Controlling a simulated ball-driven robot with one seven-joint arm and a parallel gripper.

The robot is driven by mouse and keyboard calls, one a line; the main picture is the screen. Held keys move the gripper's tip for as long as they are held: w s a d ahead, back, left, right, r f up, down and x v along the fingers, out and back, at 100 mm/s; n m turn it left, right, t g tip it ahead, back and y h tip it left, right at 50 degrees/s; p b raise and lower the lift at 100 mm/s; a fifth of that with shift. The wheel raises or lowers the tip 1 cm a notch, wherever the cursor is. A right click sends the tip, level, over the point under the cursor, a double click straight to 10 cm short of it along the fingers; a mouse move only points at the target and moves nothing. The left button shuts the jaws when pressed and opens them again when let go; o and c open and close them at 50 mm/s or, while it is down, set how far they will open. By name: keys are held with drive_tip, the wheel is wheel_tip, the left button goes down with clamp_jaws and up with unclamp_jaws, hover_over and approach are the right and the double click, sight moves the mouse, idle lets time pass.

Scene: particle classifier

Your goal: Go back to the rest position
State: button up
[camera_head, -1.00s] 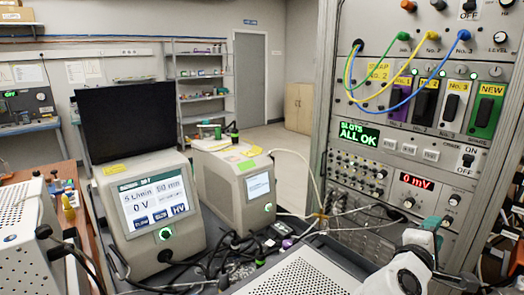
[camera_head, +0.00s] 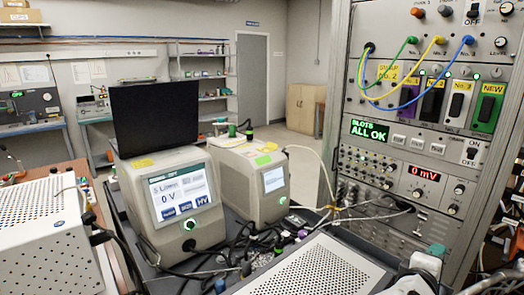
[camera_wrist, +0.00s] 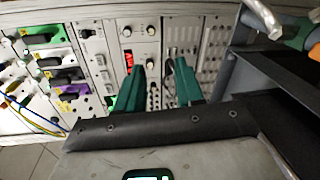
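My gripper (camera_wrist: 160,68) shows in the wrist view as two green fingers set apart, with nothing visible between them. It points toward the rack's face, and the gap to the panel is hard to judge. In the head view only part of my arm shows at the lower right, and the fingers cannot be made out clearly. The rack (camera_head: 410,140) stands at the right. Its green NEW module (camera_head: 487,107) sits at the right end of the module row, and the display (camera_head: 369,130) reads "SLOTS ALL OK".
Green, yellow and blue cables loop across the rack's upper front. A perforated metal box (camera_head: 318,268) lies below my arm's side of the bench. A touchscreen instrument (camera_head: 178,198), a smaller grey unit (camera_head: 262,183) and tangled cables crowd the bench. A white vented box (camera_head: 45,235) stands at left.

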drive_tip(key=s+a+f+m+g+y, duration=0.2)
drive_tip(key=s+f+m+y, duration=0.15)
drive_tip(key=s+f, duration=0.6)
drive_tip(key=s+a+f+m+g+y, duration=0.2)
drive_tip(key=s+f+m+g+y, duration=0.15)
drive_tip(key=s+f, duration=0.55)
drive_tip(key=s+a+f+m+g+y, duration=0.1)
drive_tip(key=s+a+f+y, duration=0.2)
drive_tip(key=s, duration=0.5)
drive_tip(key=s+a+f+m+g+y, duration=0.2)
drive_tip(key=s+a+f, duration=0.2)
drive_tip(key=s, duration=0.5)
drive_tip(key=shift+a+y, duration=0.4)
drive_tip(key=shift+a, duration=0.1)
